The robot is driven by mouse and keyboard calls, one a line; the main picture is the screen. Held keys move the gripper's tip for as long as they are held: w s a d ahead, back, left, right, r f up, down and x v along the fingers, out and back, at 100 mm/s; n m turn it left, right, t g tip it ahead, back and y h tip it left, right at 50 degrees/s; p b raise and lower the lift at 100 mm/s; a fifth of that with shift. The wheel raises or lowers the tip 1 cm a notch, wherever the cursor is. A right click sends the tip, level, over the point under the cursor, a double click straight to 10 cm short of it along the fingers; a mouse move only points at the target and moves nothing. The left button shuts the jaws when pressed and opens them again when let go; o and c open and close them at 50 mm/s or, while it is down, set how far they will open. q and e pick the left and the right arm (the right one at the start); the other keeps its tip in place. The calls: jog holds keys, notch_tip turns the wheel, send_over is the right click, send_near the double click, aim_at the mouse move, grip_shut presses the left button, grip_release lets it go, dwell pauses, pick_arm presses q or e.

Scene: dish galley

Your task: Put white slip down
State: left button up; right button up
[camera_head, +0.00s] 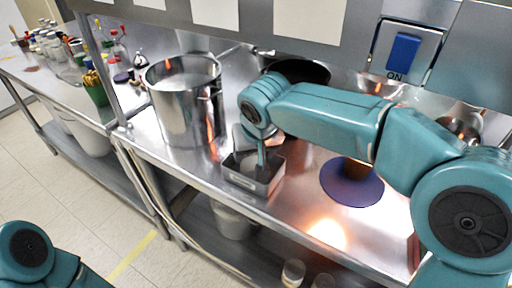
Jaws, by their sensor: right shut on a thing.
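My right gripper (261,160) reaches down into a small grey open box (243,184) on the steel counter. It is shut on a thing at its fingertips. A pale patch at the fingers, inside the box, looks like the white slip (248,164), mostly hidden by the fingers and box wall. I cannot tell whether it touches the box floor. Of my left arm only a teal link shows at the lower left; its gripper is out of view.
A large steel pot (186,112) stands left of the box. A dark blue round mat (350,190) with a brown thing (355,168) on it lies to the right, under my right arm. A blue switch (403,52) is on the back wall. The counter's front edge is close.

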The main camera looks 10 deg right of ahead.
jog(key=shift+s+f, duration=0.1)
jog(key=shift+f, duration=0.45)
jog(key=shift+s+d+r, duration=0.15)
jog(key=shift+r, duration=0.05)
jog(key=shift+f, duration=0.3)
jog(key=o, duration=1.4)
jog(key=shift+r, duration=0.1)
jog(key=shift+c, duration=0.2)
pick_arm(q)
jog(key=shift+s+d+f, duration=0.15)
jog(key=shift+d+f, duration=0.05)
jog(key=shift+f, duration=0.35)
pick_arm(e)
jog(key=shift+r, duration=0.3)
jog(key=v, duration=0.5)
pick_arm(q)
jog(key=shift+f+b, duration=0.5)
jog(key=shift+b, duration=0.15)
pick_arm(e)
jog(key=s, duration=1.2)
jog(key=shift+f, duration=0.15)
